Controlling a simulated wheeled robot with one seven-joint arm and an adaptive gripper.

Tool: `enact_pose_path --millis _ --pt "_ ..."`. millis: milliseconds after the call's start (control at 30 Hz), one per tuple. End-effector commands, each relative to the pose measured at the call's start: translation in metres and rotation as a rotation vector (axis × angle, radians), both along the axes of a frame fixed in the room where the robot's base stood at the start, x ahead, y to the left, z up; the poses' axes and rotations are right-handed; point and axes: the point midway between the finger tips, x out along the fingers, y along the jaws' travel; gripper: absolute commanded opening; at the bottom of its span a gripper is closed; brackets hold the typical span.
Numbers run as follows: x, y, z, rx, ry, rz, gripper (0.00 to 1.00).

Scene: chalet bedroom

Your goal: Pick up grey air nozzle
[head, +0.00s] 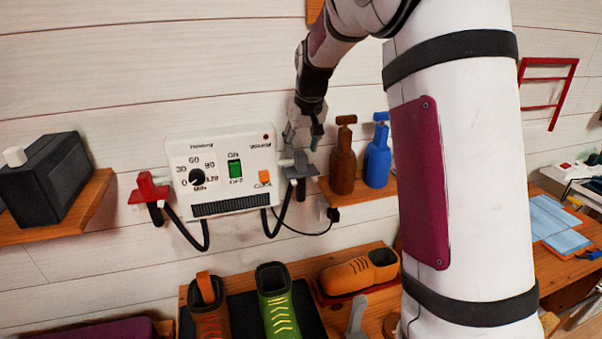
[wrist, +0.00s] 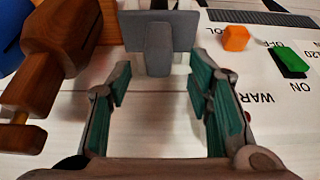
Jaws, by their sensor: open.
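The grey air nozzle (head: 300,165) hangs at the right side of the white wall control box (head: 222,165) in the head view. In the wrist view the grey nozzle (wrist: 158,45) is at top centre, with a wide grey part behind its narrower block. My gripper (wrist: 160,78) is open and empty, its teal-padded fingers to either side of the line to the nozzle, which appears just beyond the fingertips. In the head view my gripper (head: 303,130) is just above the nozzle and partly overlaps it; contact cannot be told.
A brown bottle (head: 342,165) and a blue bottle (head: 378,160) stand on a shelf close right; the brown one (wrist: 55,60) is close beside my fingers. A red nozzle (head: 150,187) is on the box's left side. Black hoses hang below. Shoes (head: 280,300) stand lower down.

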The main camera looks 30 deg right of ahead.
Motion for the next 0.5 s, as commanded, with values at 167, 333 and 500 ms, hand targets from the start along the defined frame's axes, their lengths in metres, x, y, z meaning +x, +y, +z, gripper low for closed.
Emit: enact_pose_path --millis 167,333,500 --pt "0.006 -0.003 -0.025 0.001 0.004 0.000 0.47" --pt "0.012 -0.004 -0.039 0.000 0.001 0.000 0.47" --pt "0.013 -0.004 -0.040 0.000 0.001 0.000 0.47"
